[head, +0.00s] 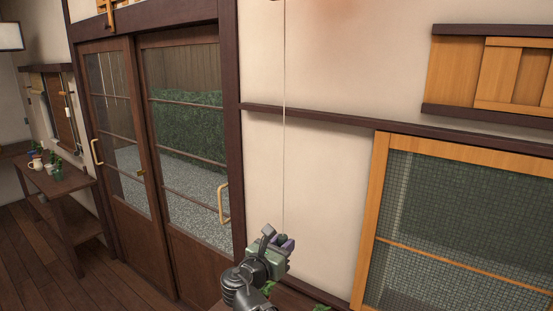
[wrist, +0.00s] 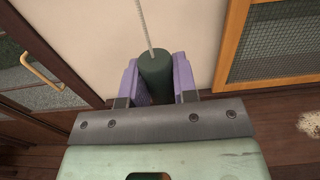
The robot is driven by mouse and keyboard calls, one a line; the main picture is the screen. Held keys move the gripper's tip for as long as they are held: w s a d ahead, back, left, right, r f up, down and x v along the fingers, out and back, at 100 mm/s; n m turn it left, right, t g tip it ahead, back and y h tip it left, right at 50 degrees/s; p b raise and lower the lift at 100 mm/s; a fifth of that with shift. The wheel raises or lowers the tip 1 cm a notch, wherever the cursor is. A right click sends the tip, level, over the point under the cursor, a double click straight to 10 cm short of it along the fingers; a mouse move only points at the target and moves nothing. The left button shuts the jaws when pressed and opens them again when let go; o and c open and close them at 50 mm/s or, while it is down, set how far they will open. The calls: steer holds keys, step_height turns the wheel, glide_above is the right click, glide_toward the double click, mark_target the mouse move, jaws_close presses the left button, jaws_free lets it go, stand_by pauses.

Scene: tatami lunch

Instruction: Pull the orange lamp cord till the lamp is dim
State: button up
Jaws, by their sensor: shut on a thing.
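A thin pale cord (head: 284,130) hangs straight down from above the top edge of the head view. It ends in a dark green cylindrical pull (wrist: 155,72). My gripper (head: 285,243) is shut on this pull, with its purple fingers on both sides in the wrist view (wrist: 157,85). The cord (wrist: 144,25) rises from the pull's top, leaning slightly left there. The orange lamp itself is out of view. A faint orange-pink glow shows on the wall at the top of the head view.
Glazed sliding doors (head: 140,180) stand left of my gripper. A wood-framed lattice panel (head: 378,180) is close on the right. A dark rail (head: 320,118) runs along the wall behind the cord. A side table (head: 55,185) with pots stands far left.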

steer(key=shift+f+b, duration=0.35)
steer(key=shift+f, duration=0.15)
steer(key=shift+r+p, duration=1.2)
steer(key=o, duration=0.9)
steer(key=shift+o, duration=0.2)
steer(key=v, duration=1)
steer(key=shift+s+a, duration=0.25)
steer(key=shift+s, duration=0.1)
